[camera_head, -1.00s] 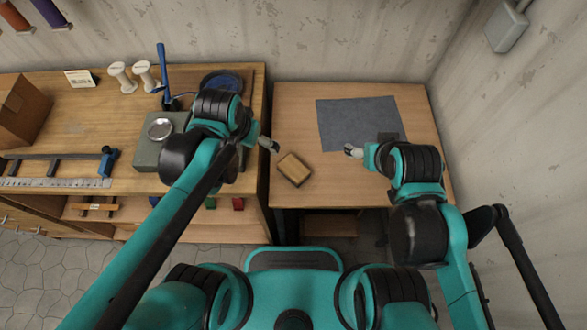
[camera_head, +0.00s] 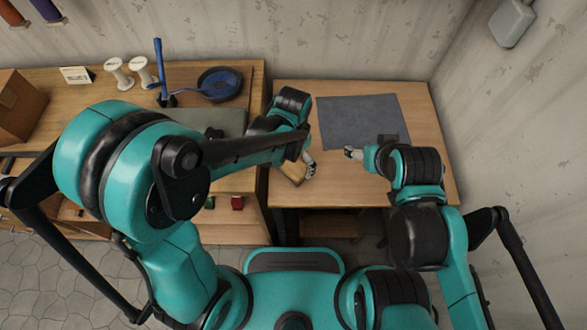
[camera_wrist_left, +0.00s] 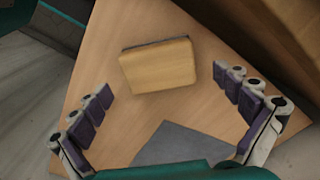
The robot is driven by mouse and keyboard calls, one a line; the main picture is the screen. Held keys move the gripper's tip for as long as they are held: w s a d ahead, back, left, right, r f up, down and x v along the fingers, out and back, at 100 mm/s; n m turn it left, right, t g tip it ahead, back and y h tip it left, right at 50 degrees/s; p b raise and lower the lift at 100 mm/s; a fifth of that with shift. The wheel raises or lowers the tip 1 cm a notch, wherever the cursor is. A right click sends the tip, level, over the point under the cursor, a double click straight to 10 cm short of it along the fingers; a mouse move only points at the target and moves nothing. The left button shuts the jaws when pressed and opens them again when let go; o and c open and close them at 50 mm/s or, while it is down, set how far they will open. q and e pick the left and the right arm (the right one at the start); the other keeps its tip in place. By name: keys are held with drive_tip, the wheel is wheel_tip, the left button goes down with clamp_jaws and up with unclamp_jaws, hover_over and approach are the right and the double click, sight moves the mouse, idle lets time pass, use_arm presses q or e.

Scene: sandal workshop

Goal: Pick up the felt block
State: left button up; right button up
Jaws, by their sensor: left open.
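The felt block (camera_head: 293,174) is a tan wooden-looking block with a dark grey layer along one edge. It lies on the right table near its left side, partly hidden by my left arm in the head view. In the left wrist view the whole block (camera_wrist_left: 158,65) shows flat on the table. My left gripper (camera_head: 309,165) hangs over the block's right side. In the wrist view its fingers (camera_wrist_left: 162,88) are spread wide and empty, apart from the block. My right gripper (camera_head: 352,154) is over the table near the mat; its finger opening is too small to judge.
A grey mat (camera_head: 355,118) lies at the back of the right table (camera_head: 420,120). The left workbench (camera_head: 85,95) holds white spools (camera_head: 118,74), a blue-handled tool (camera_head: 160,70) and a dark blue pan (camera_head: 220,84). Bare wood surrounds the block.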

sight(294, 165)
use_arm(q)
wheel_tip(294, 165, down, 4)
drive_tip(key=shift+r+b, duration=0.25)
drive_tip(key=shift+b, duration=0.4)
drive_tip(key=shift+r, duration=0.1)
drive_tip(key=c, duration=1.2)
